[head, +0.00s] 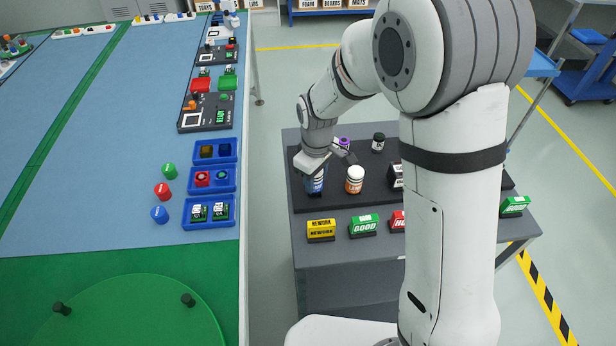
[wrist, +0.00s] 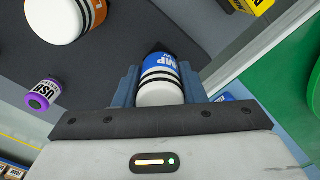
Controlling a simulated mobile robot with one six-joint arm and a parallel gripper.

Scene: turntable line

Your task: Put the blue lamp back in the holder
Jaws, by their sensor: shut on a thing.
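My gripper (head: 314,168) is shut on the blue lamp (head: 316,184), a blue cylinder with black rings and a white end, at the left end of a black board (head: 330,203) on a grey cart. In the wrist view the lamp (wrist: 163,82) sits between both fingers (wrist: 160,86), with part of its lettering showing. I cannot tell whether the lamp touches the board. An orange and white cylinder (head: 355,180) stands just right of it, and a purple-topped one (head: 343,144) stands behind. No holder is clearly identifiable; my arm hides part of the board.
Yellow (head: 321,230), green (head: 364,226) and red (head: 398,221) label blocks line the cart's front. A dark small jar (head: 378,142) stands at the back of the board. The blue line table (head: 110,150) with blue trays (head: 208,226) lies left, across a gap.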

